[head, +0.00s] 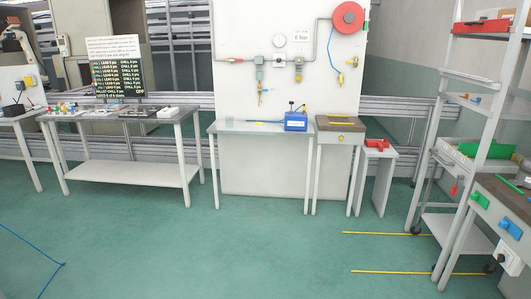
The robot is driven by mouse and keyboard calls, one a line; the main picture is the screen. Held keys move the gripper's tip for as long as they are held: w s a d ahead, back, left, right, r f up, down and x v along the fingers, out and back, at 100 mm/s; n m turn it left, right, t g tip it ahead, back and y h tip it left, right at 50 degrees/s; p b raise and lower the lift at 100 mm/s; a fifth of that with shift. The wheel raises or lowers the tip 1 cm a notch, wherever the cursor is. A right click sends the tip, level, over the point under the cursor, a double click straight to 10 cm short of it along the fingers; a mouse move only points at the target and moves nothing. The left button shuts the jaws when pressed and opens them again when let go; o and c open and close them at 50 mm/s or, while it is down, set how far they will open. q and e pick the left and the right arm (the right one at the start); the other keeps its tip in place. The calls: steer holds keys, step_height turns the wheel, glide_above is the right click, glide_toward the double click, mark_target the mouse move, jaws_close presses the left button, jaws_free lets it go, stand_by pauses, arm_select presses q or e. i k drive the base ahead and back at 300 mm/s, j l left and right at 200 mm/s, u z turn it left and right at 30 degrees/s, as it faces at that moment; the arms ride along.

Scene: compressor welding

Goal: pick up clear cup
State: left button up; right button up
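I cannot clearly make out a clear cup in the head view. The middle table (232,127) has a blue box (296,121) at its right end and a small yellow item (260,123) near its middle. The left table (62,117) holds several small coloured items and flat trays along its top; they are too small to tell apart. Neither of my grippers is in view.
Open green floor (210,250) lies in front of the tables. A blue cable (45,253) lies at the lower left. Yellow lines (390,234) mark the right floor. A shelf rack (475,120) and a workbench (500,200) stand at the right. A sign board (117,75) stands behind the left table.

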mark_target(229, 119)
steer(key=i, duration=4.1)
